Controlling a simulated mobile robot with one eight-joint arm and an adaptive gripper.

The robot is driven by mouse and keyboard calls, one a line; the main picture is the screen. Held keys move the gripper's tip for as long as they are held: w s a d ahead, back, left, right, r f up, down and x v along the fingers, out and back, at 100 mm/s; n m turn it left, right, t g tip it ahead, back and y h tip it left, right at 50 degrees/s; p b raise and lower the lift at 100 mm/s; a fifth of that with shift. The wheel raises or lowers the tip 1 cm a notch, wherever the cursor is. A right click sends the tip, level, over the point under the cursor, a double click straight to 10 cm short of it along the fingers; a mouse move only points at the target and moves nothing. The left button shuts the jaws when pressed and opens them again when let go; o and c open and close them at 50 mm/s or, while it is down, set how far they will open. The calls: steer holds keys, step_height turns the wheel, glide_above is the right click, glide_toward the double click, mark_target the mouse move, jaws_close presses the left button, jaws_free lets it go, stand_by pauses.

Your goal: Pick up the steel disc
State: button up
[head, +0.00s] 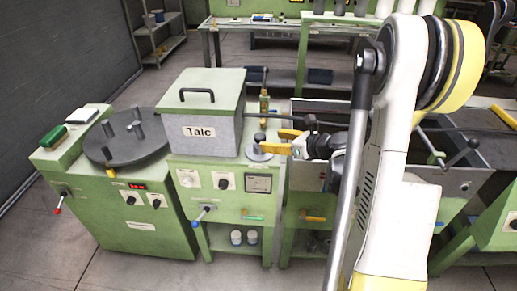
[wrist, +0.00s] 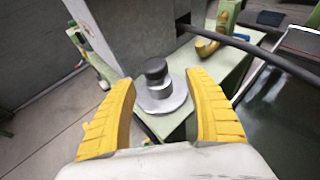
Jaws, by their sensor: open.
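The steel disc (wrist: 166,103) is a round silvery plate with a raised hub and a dark knob on top. It lies on a green machine top near its front corner in the wrist view. In the head view the disc (head: 258,155) sits just right of the Talc box, partly behind a yellow finger. My gripper (head: 272,141) is open and empty, reaching in from the right at about knob height. In the wrist view my gripper's (wrist: 160,80) yellow fingers stand apart on both sides of the disc; contact cannot be told.
The grey and green Talc box (head: 203,110) stands close to the disc's left. A dark round plate with pegs (head: 126,139) is at the left. Free floor lies in front.

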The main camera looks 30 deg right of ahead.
mark_target(265, 140)
steer(key=x, duration=0.2)
steer(key=b+x, duration=0.2)
steer(key=x, duration=0.1)
steer(key=shift+w+a+f, duration=0.1)
steer(key=shift+w+a, duration=0.15)
steer(key=shift+a, duration=0.2)
jaws_close()
